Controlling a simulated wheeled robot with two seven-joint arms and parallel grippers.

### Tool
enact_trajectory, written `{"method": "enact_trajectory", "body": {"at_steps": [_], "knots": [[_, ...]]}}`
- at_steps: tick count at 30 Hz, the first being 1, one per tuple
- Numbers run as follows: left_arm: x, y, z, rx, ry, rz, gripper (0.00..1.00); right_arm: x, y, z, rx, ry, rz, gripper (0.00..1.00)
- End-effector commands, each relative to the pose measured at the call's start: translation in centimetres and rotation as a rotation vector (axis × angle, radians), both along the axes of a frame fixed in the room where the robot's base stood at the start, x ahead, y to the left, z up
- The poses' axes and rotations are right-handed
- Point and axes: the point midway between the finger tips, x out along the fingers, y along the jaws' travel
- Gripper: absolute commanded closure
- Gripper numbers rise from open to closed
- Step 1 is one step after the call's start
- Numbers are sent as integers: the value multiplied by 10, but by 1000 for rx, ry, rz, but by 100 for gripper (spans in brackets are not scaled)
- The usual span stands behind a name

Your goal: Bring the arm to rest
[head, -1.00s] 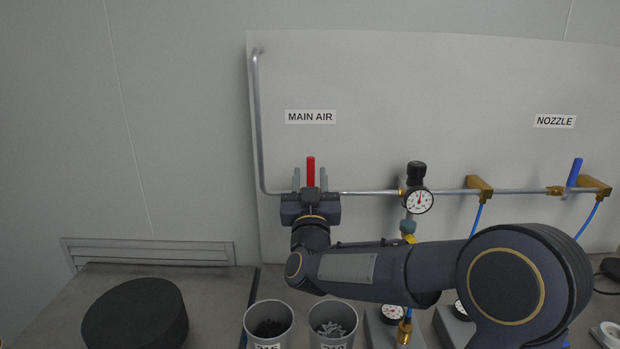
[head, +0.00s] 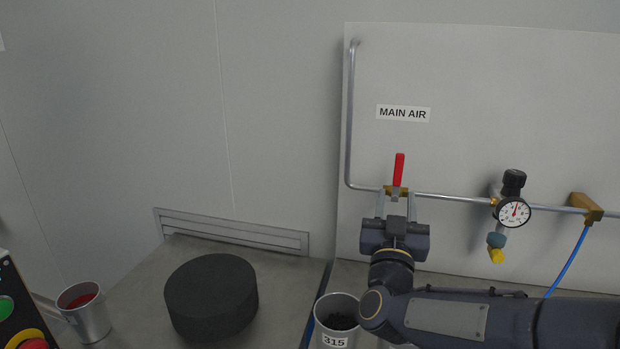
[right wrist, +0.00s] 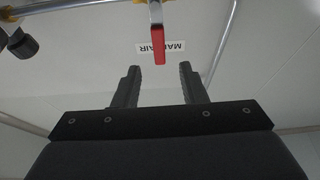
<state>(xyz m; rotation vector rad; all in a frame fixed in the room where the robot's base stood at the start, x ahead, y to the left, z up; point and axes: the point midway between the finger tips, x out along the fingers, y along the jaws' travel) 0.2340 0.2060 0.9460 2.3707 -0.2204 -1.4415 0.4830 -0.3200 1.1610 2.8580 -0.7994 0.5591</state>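My right arm (head: 460,318) comes in from the lower right in the head view. Its gripper (head: 396,203) points at the wall panel, just below the upright red valve handle (head: 399,169). The two fingers are apart with nothing between them. In the right wrist view the open fingers (right wrist: 158,80) are empty, and the red handle (right wrist: 159,40) stands beyond their tips, apart from them. My left gripper is in neither view.
A pressure gauge (head: 513,212) hangs on the pipe at right, with a blue hose (head: 568,262) beyond. Below are a cup marked 315 (head: 336,308), a dark round block (head: 211,297), a metal cup (head: 86,312) and a control box with buttons (head: 14,308).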

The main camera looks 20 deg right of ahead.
Motion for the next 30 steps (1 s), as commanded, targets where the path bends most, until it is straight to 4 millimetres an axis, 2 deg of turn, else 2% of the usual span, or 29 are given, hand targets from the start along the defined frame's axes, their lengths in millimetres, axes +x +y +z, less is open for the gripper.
{"method": "enact_trajectory", "body": {"at_steps": [4, 8, 11, 14, 17, 21, 27, 30], "knots": [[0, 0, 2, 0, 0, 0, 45, 0, 1, 0, 19, 17, 35, 62], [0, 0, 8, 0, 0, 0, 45, 0, 11, -5, 95, 98, 181, 62], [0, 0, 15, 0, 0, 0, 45, -9, 28, -17, 186, 215, 344, 62], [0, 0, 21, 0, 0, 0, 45, -28, 50, -37, 284, 364, 500, 62], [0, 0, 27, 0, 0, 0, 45, -57, 71, -61, 381, 536, 619, 62], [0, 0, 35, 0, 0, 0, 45, -115, 95, -100, 517, 807, 718, 62], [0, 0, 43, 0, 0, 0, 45, -201, 111, -147, 682, 1157, 718, 62], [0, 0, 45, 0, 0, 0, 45, -230, 113, -161, 732, 1265, 692, 62]]}}
